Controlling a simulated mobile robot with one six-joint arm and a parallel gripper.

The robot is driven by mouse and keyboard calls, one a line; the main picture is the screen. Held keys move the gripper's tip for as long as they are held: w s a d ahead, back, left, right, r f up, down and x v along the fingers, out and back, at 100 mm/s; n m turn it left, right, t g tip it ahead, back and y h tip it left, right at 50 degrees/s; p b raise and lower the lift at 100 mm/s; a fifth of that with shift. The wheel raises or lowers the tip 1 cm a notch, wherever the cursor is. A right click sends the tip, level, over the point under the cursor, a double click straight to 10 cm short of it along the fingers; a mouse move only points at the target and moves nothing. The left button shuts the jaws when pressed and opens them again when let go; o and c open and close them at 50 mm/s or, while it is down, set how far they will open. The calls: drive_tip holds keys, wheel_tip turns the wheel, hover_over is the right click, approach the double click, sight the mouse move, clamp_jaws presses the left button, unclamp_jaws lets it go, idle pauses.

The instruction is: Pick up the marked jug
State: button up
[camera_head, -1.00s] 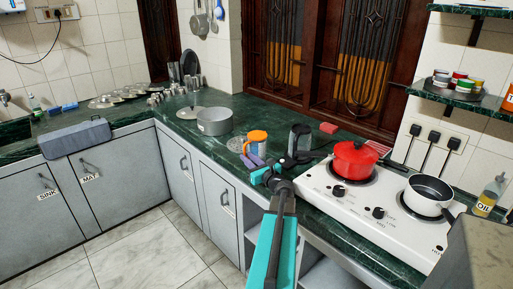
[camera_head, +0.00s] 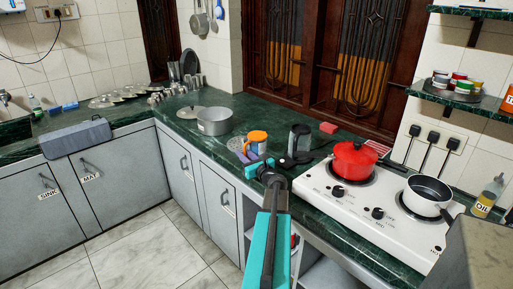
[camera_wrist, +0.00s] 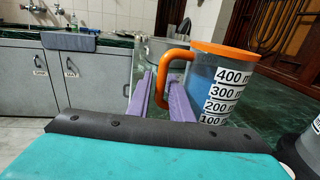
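The marked jug (camera_head: 255,141) has an orange rim and handle and stands upright on the green counter. In the wrist view the jug (camera_wrist: 216,88) shows black-on-white volume labels, and its orange handle points left. My gripper (camera_wrist: 163,98) has two purple fingers spread apart, with the lower part of the handle appearing in the gap between them. I cannot tell whether either finger touches it. In the head view my gripper (camera_head: 246,157) is low beside the jug on its near left side, and its fingertips are small there.
A dark appliance (camera_head: 299,140) stands just right of the jug. A steel pot (camera_head: 214,122) is at the back left. The white stove (camera_head: 376,205) on the right carries a red pot (camera_head: 354,160) and a white pan (camera_head: 426,194). The counter's front edge lies beneath my arm.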

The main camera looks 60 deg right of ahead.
drive_tip(key=shift+x, duration=1.55)
clamp_jaws()
drive_tip(key=shift+r, duration=0.1)
idle(0.5)
